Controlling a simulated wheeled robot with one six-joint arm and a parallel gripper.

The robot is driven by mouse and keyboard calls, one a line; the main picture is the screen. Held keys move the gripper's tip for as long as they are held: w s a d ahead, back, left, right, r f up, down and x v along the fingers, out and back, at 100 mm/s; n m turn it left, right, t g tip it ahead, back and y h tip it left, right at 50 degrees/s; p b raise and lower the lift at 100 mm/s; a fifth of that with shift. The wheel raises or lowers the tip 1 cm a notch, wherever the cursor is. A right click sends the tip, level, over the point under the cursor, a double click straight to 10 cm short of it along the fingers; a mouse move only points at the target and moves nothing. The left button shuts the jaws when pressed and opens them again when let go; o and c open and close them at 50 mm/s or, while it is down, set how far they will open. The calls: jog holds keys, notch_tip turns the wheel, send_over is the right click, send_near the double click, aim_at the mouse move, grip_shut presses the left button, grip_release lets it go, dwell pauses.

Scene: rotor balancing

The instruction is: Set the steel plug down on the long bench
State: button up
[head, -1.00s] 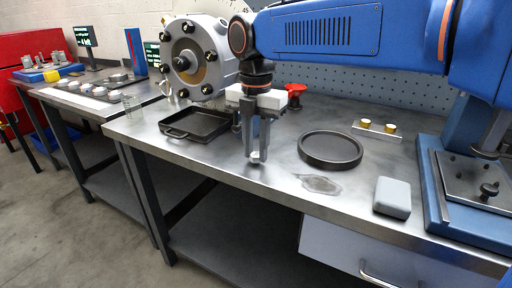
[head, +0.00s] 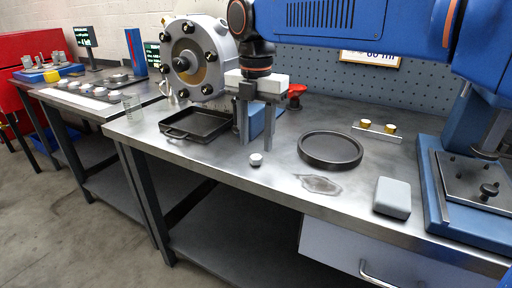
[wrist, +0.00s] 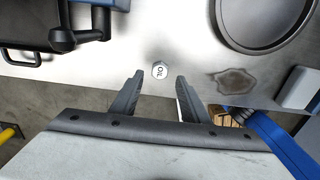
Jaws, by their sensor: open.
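The steel plug (head: 256,159) is a small pale metal piece standing on the long bench (head: 225,172), near its front edge. My gripper (head: 256,143) is open and empty above and just behind the plug in the head view. In the wrist view the open fingertips (wrist: 160,76) lie to either side of the plug, apart from it.
A black square tray (head: 197,124) is left of the plug, and a round dark dish (head: 330,150) is right. A dark stain (head: 320,184) and a grey box (head: 392,198) lie near the front edge. A large flanged rotor housing (head: 196,57) stands behind.

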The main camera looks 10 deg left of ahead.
aim_at(256, 157)
notch_tip(256, 157, up, 9)
jog(key=shift+f, duration=0.2)
dwell(0.4)
